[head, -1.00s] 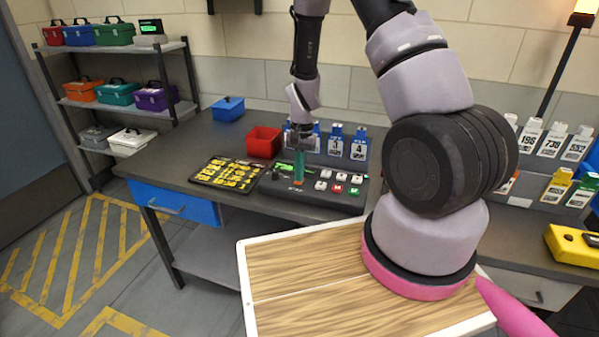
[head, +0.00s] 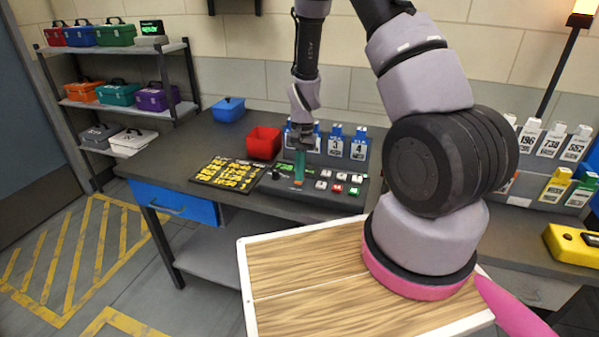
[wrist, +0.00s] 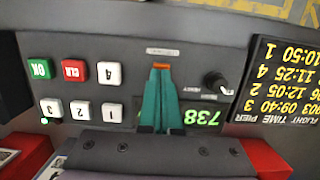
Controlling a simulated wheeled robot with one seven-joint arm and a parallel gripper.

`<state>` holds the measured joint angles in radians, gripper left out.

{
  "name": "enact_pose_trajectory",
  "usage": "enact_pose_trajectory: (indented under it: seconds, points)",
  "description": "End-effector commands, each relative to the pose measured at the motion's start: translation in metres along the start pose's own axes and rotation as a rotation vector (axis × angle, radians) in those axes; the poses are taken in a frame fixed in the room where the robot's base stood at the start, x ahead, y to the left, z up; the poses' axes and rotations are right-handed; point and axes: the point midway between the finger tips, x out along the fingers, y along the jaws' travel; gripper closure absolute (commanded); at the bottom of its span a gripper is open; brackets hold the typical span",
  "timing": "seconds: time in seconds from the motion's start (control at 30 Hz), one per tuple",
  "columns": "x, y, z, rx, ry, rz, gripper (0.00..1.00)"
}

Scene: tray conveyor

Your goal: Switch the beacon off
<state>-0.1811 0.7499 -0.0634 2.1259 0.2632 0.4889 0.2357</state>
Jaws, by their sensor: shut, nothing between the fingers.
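The beacon (head: 581,18) is a lit orange lamp on a dark pole at the top right of the head view. A dark control panel (head: 325,202) lies on the bench. In the wrist view it has a dark knob (wrist: 215,83), a green display reading 738 (wrist: 202,117) and several keys (wrist: 75,90). My gripper (head: 299,180), with teal fingers, is shut and empty, pointing down at the panel; in the wrist view its fingertips (wrist: 160,69) are between the keys and the knob. A small orange patch shows at the tips; I cannot tell whether they touch it.
A flight board (head: 228,174) lies left of the panel. A red bin (head: 264,143) and a blue box (head: 228,109) stand behind. Numbered tags (head: 335,145) stand behind the panel. A shelf (head: 120,102) holds several toolboxes at left.

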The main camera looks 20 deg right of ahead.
Motion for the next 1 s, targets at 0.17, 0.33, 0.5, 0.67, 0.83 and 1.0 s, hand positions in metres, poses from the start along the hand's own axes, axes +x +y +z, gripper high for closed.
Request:
enact_pose_trajectory:
  seconds: [0.17, 0.33, 0.5, 0.67, 0.83, 1.0]
  points:
    - [-0.006, 0.004, -0.011, 0.001, 0.021, 0.001, 1.00]
    - [-0.037, 0.006, -0.006, 0.002, 0.014, -0.004, 1.00]
    - [-0.079, 0.006, -0.003, 0.001, 0.012, -0.006, 1.00]
    - [-0.113, 0.006, -0.002, 0.002, 0.010, -0.005, 1.00]
    - [-0.135, 0.006, -0.001, 0.002, 0.006, -0.004, 1.00]
    - [-0.143, 0.006, -0.001, 0.002, 0.005, -0.003, 1.00]
